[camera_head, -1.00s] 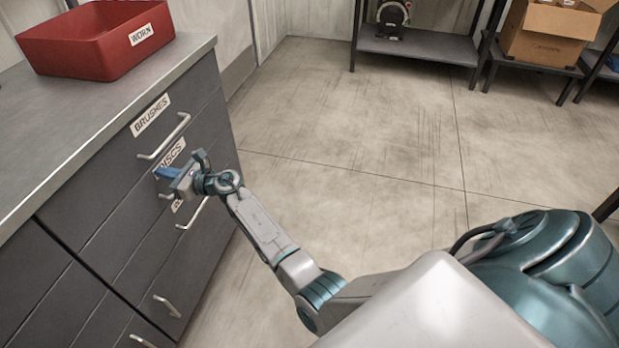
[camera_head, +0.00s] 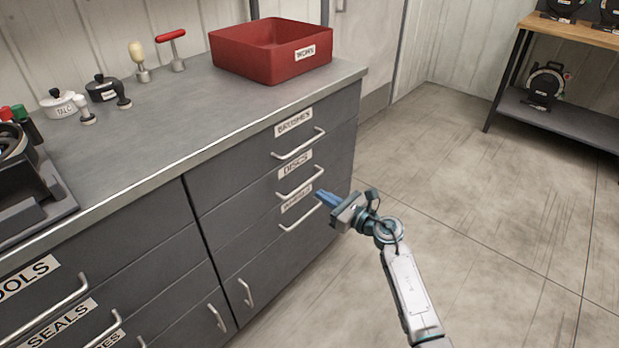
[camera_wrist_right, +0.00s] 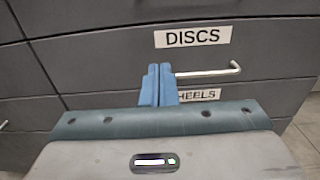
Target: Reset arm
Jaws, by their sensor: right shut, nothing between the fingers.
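My right gripper (camera_head: 322,197) is in front of the grey drawer cabinet, near the drawers labelled DISCS (camera_head: 295,166) and WHEELS. Its blue fingers are together with nothing between them. In the right wrist view the shut fingers (camera_wrist_right: 158,85) stand in front of the DISCS drawer and cover the left end of its handle (camera_wrist_right: 208,72). I cannot tell whether the fingertips touch the handle. All the drawers in view look closed. My left gripper is not in view.
On the grey worktop (camera_head: 190,115) stand a red bin (camera_head: 250,55) with a label, a white pot (camera_head: 57,103), a black pot (camera_head: 102,88) and hand tools. A dark machine (camera_head: 25,180) sits at the left. Shelving (camera_head: 565,115) stands at the back right. The floor (camera_head: 480,200) between is clear.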

